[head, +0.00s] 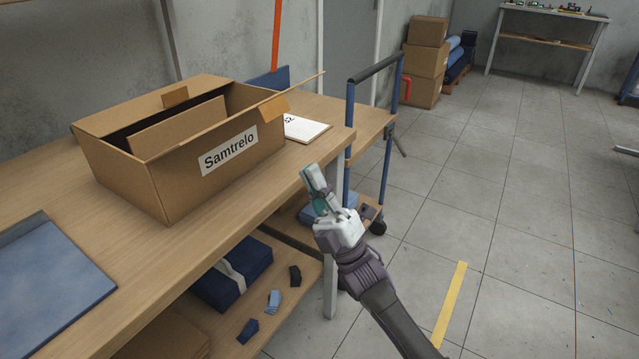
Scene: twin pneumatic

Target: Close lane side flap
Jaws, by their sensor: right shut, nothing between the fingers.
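An open cardboard box (170,180) labelled "Samtrelo" sits on the wooden table. A flap (305,82) at its right end sticks outward and upward, seen almost edge-on. A small orange-brown piece (275,106) shows just below that flap. Another cardboard panel (180,126) slants across the opening, and the inside beyond it is dark. I cannot tell from the picture which flap is the lane side one. My right gripper (314,180) is shut and empty, beside the table's right front corner, right of and below the box and apart from it. My left gripper is out of view.
A blue-railed cart (350,150) stands beyond the table's right end. A lower shelf (215,315) holds a dark blue bundle (235,272).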

